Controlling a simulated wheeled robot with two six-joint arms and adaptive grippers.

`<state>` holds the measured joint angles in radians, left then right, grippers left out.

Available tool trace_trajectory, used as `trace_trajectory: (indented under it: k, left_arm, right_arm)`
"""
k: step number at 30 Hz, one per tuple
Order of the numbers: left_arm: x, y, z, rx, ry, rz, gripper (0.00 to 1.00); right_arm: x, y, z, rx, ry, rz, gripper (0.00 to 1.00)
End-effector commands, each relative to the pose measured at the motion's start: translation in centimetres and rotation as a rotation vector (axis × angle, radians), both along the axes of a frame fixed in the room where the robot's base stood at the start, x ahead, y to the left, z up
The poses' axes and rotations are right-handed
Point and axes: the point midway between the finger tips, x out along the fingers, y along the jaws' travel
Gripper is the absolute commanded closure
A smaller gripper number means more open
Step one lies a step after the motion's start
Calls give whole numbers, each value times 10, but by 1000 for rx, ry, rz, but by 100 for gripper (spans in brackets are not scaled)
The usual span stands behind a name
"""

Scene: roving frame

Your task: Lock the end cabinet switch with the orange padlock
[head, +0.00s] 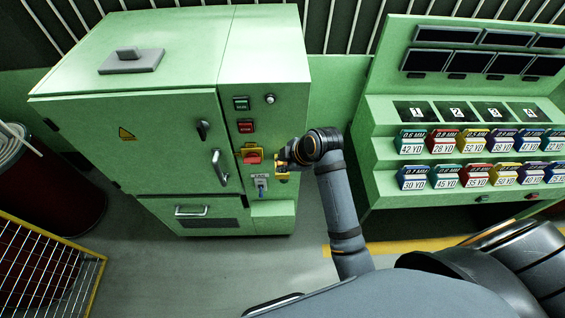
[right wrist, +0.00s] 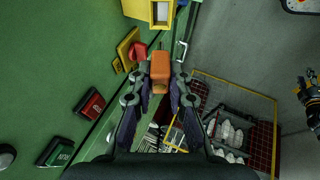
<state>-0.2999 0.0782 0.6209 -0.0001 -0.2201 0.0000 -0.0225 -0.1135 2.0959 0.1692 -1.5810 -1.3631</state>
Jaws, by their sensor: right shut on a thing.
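The orange padlock (right wrist: 160,68) is between the fingertips of my right gripper (right wrist: 160,84), which is shut on it. The cabinet switch has a red handle (right wrist: 138,50) on a yellow plate (right wrist: 127,50), just left of the padlock in the right wrist view. In the head view the red handle (head: 253,158) is on the green cabinet's (head: 130,140) right-hand panel, and my right gripper (head: 284,167) is close to its right. The padlock appears apart from the handle; its shackle is not clear. A black gripper, seemingly my left (right wrist: 311,98), shows at the right wrist view's edge; its jaw state is unclear.
Start and stop buttons (head: 246,127) sit above the switch, a tag with a blue item (head: 261,187) below it. A door handle (head: 219,165) projects to the left. A green rack (head: 385,185) of coloured boxes stands right. A yellow-edged wire cage (head: 45,270) is lower left.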

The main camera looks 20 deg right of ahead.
Motion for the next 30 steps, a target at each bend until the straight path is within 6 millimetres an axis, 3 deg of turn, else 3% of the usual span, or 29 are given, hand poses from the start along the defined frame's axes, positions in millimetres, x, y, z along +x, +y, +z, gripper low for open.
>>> trace_trajectory:
  k: [12,30]
  left_arm:
    - [0,0,-22,0,0,0,60]
    - [0,1,-24,2,1,-1,60]
  right_arm:
    - [17,-5,-40,0,-1,0,100]
    - [20,-6,-46,-1,0,-2,100]
